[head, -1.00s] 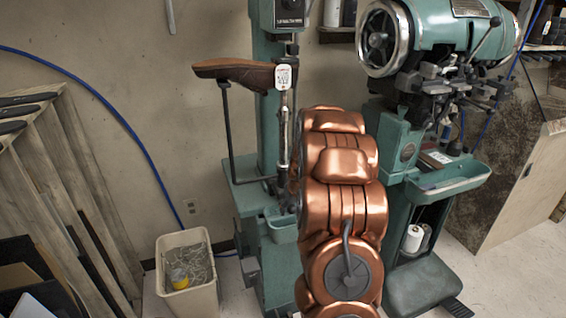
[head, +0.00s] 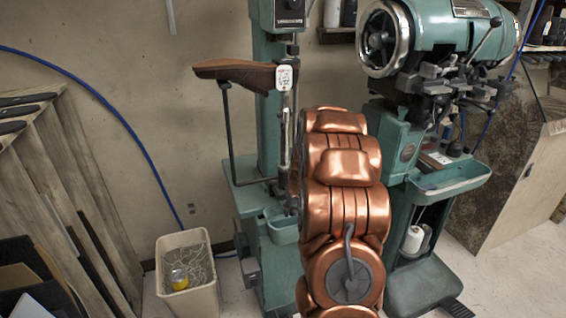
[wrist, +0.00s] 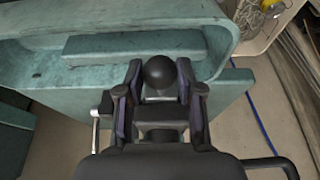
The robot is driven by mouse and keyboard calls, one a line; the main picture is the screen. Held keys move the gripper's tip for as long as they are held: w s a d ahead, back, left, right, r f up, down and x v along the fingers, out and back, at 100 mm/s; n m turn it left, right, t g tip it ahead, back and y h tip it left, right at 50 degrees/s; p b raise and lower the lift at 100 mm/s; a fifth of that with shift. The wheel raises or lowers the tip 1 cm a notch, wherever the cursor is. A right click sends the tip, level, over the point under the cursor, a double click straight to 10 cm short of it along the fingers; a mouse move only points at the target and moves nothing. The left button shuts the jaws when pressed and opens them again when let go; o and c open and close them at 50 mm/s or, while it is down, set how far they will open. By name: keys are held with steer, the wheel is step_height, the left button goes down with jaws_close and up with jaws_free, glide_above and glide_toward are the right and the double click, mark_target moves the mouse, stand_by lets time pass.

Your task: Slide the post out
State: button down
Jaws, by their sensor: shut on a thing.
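My gripper (wrist: 160,85) is shut on a black ball knob (wrist: 160,72) in the wrist view, with one finger on each side of it. What the knob joins below is mostly hidden. In the head view my copper arm covers the gripper and the knob. The upright metal post (head: 285,135) stands in front of the green column (head: 268,130), left of my arm.
The machine's green tray (head: 283,235) also fills the top of the wrist view (wrist: 40,75). A beige bin (head: 190,300) stands on the floor at left. A second green machine (head: 445,35) is close on the right. Wooden racks (head: 80,200) lean at far left.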

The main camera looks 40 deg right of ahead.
steer(key=s+a+b, duration=0.2)
steer(key=s, duration=0.5)
steer(key=s+a+b, duration=0.3)
steer(key=s, duration=0.5)
steer(key=shift+s+a, duration=0.2)
steer(key=shift+a, duration=0.15)
stand_by(1.7)
stand_by(0.4)
steer(key=c, duration=0.6)
jaws_free()
steer(key=shift+o, duration=0.2)
steer(key=shift+r, duration=0.1)
steer(key=v, duration=0.7)
steer(key=shift+w, duration=0.2)
steer(key=shift+r, duration=0.1)
